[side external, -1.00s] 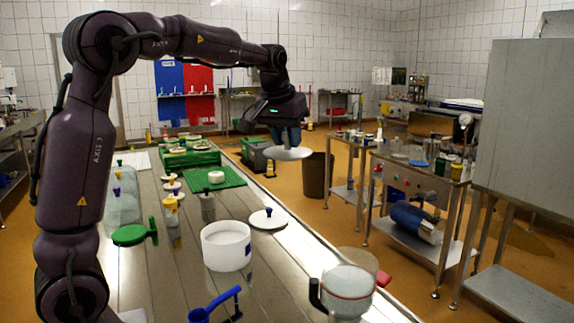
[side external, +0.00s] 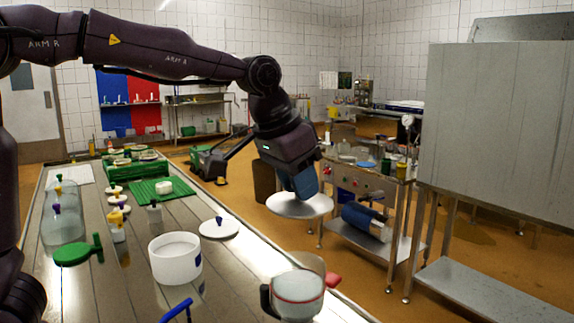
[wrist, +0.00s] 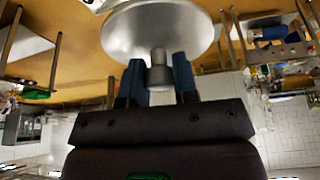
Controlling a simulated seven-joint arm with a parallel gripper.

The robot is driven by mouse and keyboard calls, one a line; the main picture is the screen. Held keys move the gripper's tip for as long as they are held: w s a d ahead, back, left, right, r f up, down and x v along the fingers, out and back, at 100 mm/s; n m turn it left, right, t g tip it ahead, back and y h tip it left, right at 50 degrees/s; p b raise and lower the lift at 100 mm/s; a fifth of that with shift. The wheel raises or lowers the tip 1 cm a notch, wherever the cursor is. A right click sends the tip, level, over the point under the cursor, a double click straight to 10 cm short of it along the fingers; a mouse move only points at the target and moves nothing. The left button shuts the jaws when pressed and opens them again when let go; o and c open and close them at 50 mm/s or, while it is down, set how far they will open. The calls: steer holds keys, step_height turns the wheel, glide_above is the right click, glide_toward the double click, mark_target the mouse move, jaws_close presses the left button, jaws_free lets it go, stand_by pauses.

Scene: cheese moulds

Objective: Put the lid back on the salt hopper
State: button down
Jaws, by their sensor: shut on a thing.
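My gripper (side external: 300,188) is shut on the grey knob of a round, metallic lid (side external: 298,208). In the wrist view the knob sits between the two blue fingers (wrist: 159,80), with the lid's disc (wrist: 150,32) beyond them. The lid hangs in the air, nearly level, touching nothing. A clear round vessel with a red band, a dark handle and pale contents (side external: 298,298) stands at the near right of the bench; it looks like the salt hopper. Its top shows no lid. In the side view the lid appears above and behind it; the exact distance is unclear.
A white open pot (side external: 175,262) stands left of the vessel, with a white blue-knobbed lid (side external: 219,229) behind it. A blue handle (side external: 177,310) is in front. A steel trolley (side external: 365,183) stands beyond the aisle.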

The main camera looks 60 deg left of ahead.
step_height(320, 180, down, 10)
stand_by(0.8)
steer(key=shift+a+f, duration=0.1)
steer(key=shift+f, duration=0.1)
stand_by(1.9)
steer(key=shift+c, duration=1.6)
jaws_free()
steer(key=shift+r, duration=0.1)
steer(key=shift+r, duration=3.45)
steer(key=shift+c, duration=0.5)
jaws_close()
